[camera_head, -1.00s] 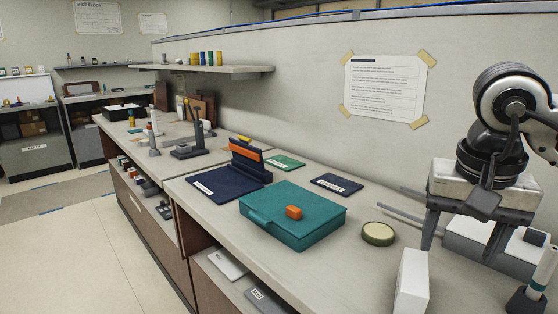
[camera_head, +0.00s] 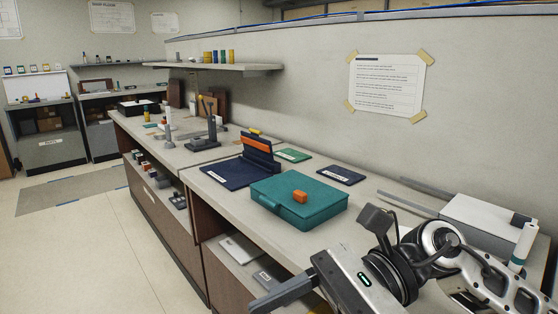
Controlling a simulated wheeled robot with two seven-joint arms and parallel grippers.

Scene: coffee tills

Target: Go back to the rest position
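My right gripper (camera_head: 283,291) is low at the bottom of the head view, in front of the counter's front edge. One dark finger points left; the other finger is not visible, so I cannot tell how far the gripper is open. I see nothing held at the visible finger. My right arm (camera_head: 440,250) comes in from the right edge, across the near end of the counter. My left gripper is not in view.
A teal case (camera_head: 270,192) with an orange block (camera_head: 300,196) on its lid lies on the counter (camera_head: 225,217). Behind are a navy mat (camera_head: 222,174), a green card (camera_head: 293,155) and a navy card (camera_head: 341,175). A light grey box (camera_head: 480,222) is at right.

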